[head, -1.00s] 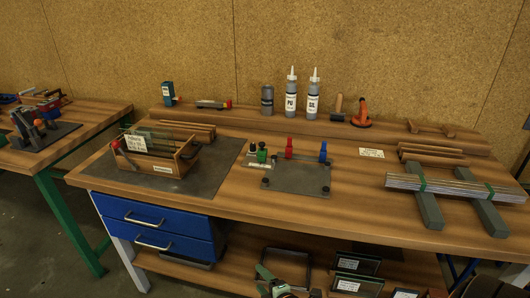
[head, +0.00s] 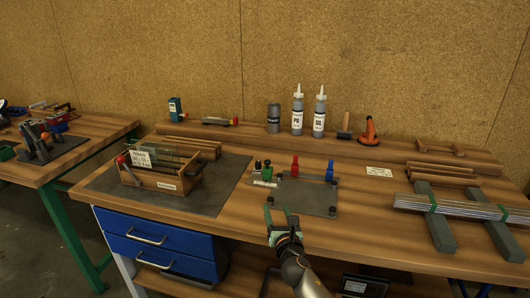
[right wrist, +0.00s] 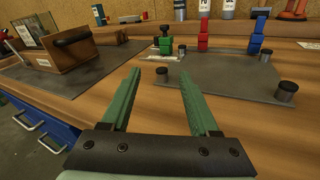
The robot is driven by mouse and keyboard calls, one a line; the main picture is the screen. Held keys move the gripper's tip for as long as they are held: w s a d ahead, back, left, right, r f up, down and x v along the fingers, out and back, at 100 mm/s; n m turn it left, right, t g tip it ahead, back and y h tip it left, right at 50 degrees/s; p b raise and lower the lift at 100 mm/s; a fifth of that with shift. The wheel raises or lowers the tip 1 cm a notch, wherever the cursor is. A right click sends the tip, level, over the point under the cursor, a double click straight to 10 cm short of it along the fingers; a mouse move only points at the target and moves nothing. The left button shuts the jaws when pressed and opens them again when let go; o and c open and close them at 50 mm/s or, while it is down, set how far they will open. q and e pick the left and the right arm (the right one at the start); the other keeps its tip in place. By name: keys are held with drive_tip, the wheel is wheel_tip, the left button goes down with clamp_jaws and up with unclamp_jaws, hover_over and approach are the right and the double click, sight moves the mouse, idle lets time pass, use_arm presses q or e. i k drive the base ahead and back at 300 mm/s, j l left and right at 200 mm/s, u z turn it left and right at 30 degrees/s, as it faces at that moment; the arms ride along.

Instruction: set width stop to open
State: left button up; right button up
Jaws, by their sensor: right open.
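A grey jig plate (head: 308,198) lies on the workbench with short dark posts at its corners. A red upright piece (head: 295,167) and a blue one (head: 329,171) stand along its back edge. A green piece with a dark knob (head: 266,171) stands at its back left. I cannot tell which is the width stop. My right gripper (head: 278,212) is open and empty at the plate's front left. In the right wrist view its green fingers (right wrist: 161,78) point toward the green piece (right wrist: 165,46), clear of it. My left gripper is not in view.
A wooden box (head: 165,181) with glass panes stands on a dark mat at left. Glass strips (head: 470,207) lie across two grey bars at right. Bottles (head: 298,110) and tools line the back ledge. Bare bench lies right of the plate.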

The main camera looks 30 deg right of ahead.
sight(267, 171)
drive_tip(key=i+l, duration=0.75)
drive_tip(key=l, duration=0.15)
